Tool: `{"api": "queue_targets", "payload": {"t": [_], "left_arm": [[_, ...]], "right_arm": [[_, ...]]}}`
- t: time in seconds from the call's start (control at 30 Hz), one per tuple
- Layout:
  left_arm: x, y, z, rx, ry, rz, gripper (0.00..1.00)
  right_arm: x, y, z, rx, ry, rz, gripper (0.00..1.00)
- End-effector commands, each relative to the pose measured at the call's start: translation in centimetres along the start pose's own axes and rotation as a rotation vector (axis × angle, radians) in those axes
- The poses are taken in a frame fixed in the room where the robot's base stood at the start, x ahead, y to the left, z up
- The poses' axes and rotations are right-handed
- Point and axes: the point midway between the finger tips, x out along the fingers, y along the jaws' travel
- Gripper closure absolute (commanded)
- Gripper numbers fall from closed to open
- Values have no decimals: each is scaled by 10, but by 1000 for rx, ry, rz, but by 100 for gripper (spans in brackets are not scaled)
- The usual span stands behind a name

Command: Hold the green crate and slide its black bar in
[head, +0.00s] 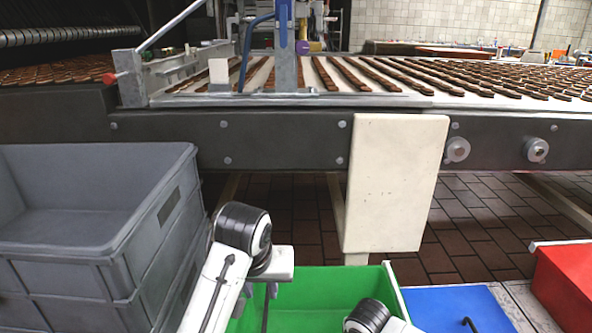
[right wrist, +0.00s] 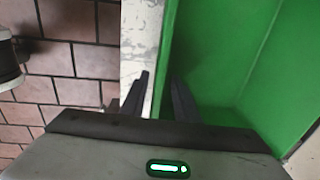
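The green crate (head: 322,284) stands at the bottom middle of the head view, cut off by the lower edge. Its green inner side (right wrist: 206,55) and a pale strip along its edge (right wrist: 141,45) show in the right wrist view. My left gripper (head: 262,290) points down over the crate's left part; its fingertips are unclear. A thin dark upright strip (head: 265,314) shows below it; I cannot tell whether it is the black bar or a finger. My right gripper (right wrist: 160,88) is open, one finger over the pale strip, the other over the green side. Contact is unclear.
Stacked grey crates (head: 70,255) stand close at left. A blue surface (head: 455,306) with a small dark hooked piece and a red box (head: 566,285) lie at right. Behind is a conveyor (head: 270,138) with rows of biscuits and a cream leg (head: 394,185). Tiled floor shows between.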

Motion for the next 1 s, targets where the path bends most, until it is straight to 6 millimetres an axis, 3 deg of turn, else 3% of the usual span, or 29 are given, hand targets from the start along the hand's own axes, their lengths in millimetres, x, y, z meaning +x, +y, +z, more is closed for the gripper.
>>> {"api": "queue_targets", "payload": {"t": [0.03,0.53,0.87,1.0], "left_arm": [[-9,0,-4,0,0,0,72],[-49,0,-20,0,0,0,72],[-52,0,-21,0,0,0,72],[-52,0,-21,0,0,0,72]], "right_arm": [[-10,-1,0,-1,1,0,72],[-60,0,-1,-1,1,0,72],[-64,1,0,-1,1,1,72],[-64,0,0,-1,1,1,50]]}}
